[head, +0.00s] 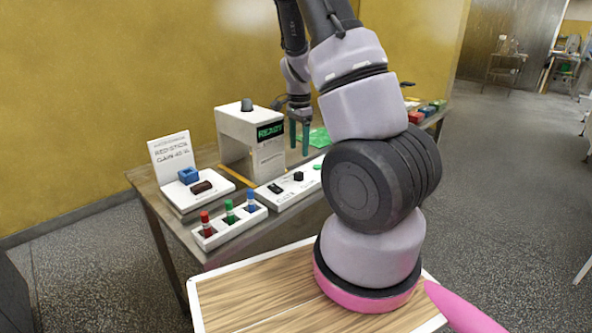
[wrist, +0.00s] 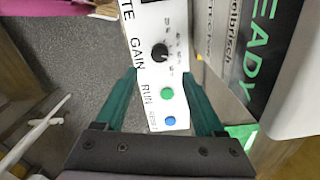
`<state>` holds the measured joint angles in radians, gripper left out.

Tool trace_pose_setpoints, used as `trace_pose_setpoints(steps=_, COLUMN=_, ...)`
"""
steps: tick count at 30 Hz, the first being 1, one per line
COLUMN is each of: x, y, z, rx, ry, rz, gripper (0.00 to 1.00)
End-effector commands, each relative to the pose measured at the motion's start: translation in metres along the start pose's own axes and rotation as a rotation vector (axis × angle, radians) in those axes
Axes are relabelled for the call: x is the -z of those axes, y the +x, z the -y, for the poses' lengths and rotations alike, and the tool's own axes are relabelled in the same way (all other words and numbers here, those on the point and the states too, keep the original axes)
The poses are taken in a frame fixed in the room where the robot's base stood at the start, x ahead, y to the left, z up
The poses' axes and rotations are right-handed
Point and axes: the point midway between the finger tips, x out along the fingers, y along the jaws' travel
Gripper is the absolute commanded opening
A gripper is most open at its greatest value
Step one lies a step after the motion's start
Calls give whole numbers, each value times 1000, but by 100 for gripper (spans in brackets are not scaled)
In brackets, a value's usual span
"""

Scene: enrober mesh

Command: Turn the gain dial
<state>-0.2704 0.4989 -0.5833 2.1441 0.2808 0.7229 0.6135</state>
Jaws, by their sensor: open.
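The gain dial (wrist: 159,52) is a small black round knob on a white control panel (wrist: 140,20), with GAIN printed beside it and small scale marks around it. In the head view the black dial (head: 298,176) stands on the sloping white panel (head: 284,196) at the table's front edge. My gripper (wrist: 160,77) is open, its two teal fingers apart with nothing between them. The dial appears just beyond the fingertips in the wrist view. In the head view my gripper (head: 299,138) hangs above the panel, pointing down, beside the machine.
A green button (wrist: 167,94) and a blue button (wrist: 170,121) sit on the same panel. A white machine (head: 250,135) with a green READY display stands close by. A rack with red, green and blue pegs (head: 230,228) and a sign stand (head: 172,155) are left of the panel.

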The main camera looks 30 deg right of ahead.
Motion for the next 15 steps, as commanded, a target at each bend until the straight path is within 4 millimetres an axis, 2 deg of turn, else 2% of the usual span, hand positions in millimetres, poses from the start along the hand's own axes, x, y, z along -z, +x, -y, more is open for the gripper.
trace_pose_setpoints(steps=9, x=0, y=62, z=-2, rx=-5, ry=0, rz=1, gripper=71)
trace_pose_setpoints(steps=15, x=0, y=85, z=-1, rx=-2, ry=-2, rz=1, gripper=71)
